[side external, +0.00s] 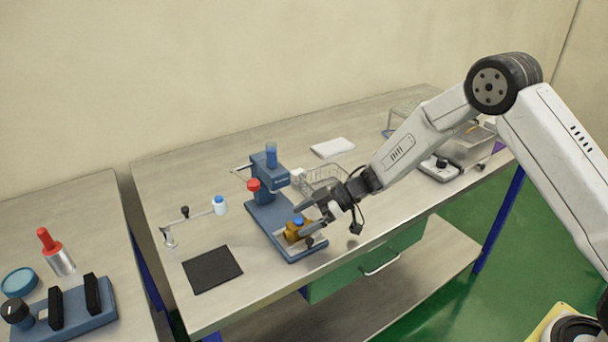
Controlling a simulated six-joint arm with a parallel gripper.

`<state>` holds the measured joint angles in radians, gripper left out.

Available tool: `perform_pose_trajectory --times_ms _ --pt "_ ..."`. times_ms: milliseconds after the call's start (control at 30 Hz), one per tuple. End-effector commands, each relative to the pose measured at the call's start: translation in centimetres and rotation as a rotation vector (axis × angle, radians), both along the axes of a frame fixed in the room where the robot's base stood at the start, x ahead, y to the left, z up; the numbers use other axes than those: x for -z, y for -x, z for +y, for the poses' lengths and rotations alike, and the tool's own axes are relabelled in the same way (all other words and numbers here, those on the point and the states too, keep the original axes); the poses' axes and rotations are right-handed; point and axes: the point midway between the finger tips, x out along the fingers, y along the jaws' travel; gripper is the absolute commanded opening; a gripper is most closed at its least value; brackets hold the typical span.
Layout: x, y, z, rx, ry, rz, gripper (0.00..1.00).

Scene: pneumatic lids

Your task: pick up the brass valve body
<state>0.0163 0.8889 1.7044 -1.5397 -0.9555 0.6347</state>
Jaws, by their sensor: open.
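The brass valve body (291,233) sits on the front part of the blue press base (262,215), with a small blue cap or port (298,221) on top. My gripper (306,223) is open at the valve body, its fingers reaching in from the right. The fingers partly cover the valve body. I cannot tell from this view whether they touch it.
The press column with a red knob (253,184) rises behind the valve body. A black mat (212,269) and a jointed stand with a white-and-blue head (220,205) lie left. A wire basket (322,178) is behind my gripper. The table's front edge is close.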

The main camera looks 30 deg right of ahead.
Motion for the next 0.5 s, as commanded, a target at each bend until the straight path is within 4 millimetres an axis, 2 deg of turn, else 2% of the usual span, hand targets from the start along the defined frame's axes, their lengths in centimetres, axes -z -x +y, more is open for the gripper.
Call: perform_pose_trajectory --times_ms 267,300,367,500 --pt "-0.01 0.01 -0.03 0.0 0.0 0.0 0.97" --pt "-0.01 0.02 -0.04 0.0 0.0 0.0 0.91" --pt "-0.01 0.02 -0.04 0.0 0.0 0.0 0.72" --pt "0.0 0.03 -0.04 0.0 0.0 0.001 0.28"
